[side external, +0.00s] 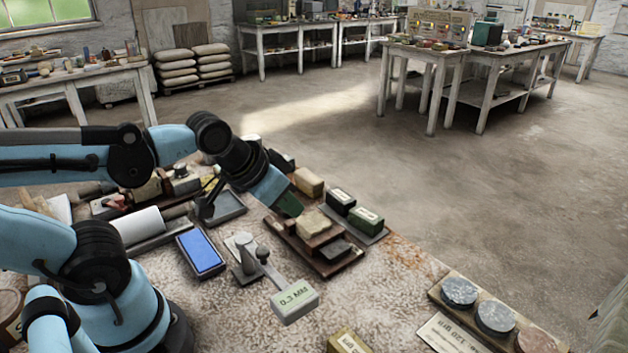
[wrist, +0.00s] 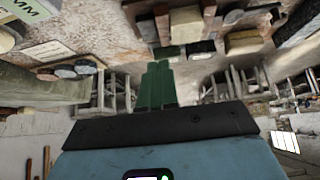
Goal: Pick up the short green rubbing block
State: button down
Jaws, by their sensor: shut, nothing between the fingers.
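My gripper (side external: 291,207) has green fingers and is shut and empty. Its tips are over or beside the wooden stepped stand (side external: 318,240), left of the green blocks and apart from them. In the wrist view the shut fingers (wrist: 160,62) point toward the bench; neither labelled block can be made out clearly there.
A tan block (side external: 309,182) stands behind the stand. A blue stone (side external: 201,252), a metal lever device (side external: 246,257) and a "0.3 MM" block (side external: 295,301) lie in front and left. A rack of round discs (side external: 495,317) is at the front right.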

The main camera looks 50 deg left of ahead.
jog(key=c, duration=0.5)
grip_release()
jog(key=w+r+n+g, duration=0.2)
jog(key=w+r+n, duration=0.1)
jog(key=w+n, duration=0.2)
jog(key=n+g+h, duration=0.5)
jog(key=n, duration=0.9)
send_over(367, 214)
jog(key=a, duration=0.5)
notch_tip(367, 214, down, 5)
jog(key=x, duration=1.2)
jog(key=shift+s+a, duration=0.1)
